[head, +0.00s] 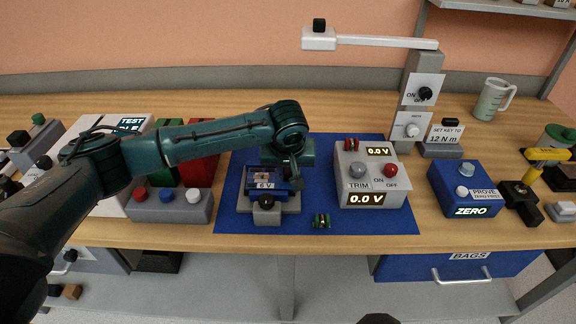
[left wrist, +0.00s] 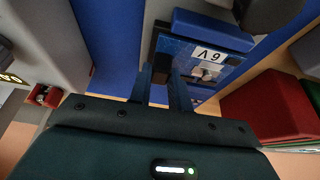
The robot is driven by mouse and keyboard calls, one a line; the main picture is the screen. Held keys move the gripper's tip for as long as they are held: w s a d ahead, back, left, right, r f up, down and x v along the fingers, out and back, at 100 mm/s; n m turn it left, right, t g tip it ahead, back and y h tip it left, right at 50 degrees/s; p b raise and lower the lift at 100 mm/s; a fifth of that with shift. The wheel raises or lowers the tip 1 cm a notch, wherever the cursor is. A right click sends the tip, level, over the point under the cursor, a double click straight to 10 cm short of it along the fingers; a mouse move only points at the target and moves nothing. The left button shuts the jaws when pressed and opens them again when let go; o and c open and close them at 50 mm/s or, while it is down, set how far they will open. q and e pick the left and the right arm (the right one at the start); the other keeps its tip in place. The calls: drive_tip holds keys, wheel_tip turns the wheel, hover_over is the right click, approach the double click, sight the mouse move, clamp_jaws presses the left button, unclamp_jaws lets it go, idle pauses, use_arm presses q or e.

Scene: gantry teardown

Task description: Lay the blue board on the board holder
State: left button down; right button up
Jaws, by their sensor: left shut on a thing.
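My left gripper (head: 293,183) is shut on the board's right side, pointing down from above. In the left wrist view, the fingers (left wrist: 162,75) meet the edge of the board (left wrist: 193,52). The board looks roughly level over the holder. I cannot tell whether it rests fully on it. The gripper hides part of the board's right side. My right gripper is not in view.
A grey trim supply box (head: 370,185) stands just right of the holder, with a small green and red part (head: 321,220) in front. A grey box with coloured buttons (head: 170,206) stands left. A blue "PROVE" box (head: 466,190) is further right. The mat's front strip is mostly clear.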

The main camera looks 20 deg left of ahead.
use_arm(q)
drive_tip(key=shift+f, duration=0.1)
drive_tip(key=c, duration=1.2)
unclamp_jaws()
drive_tip(key=shift+c, duration=0.2)
drive_tip(key=v, duration=1.3)
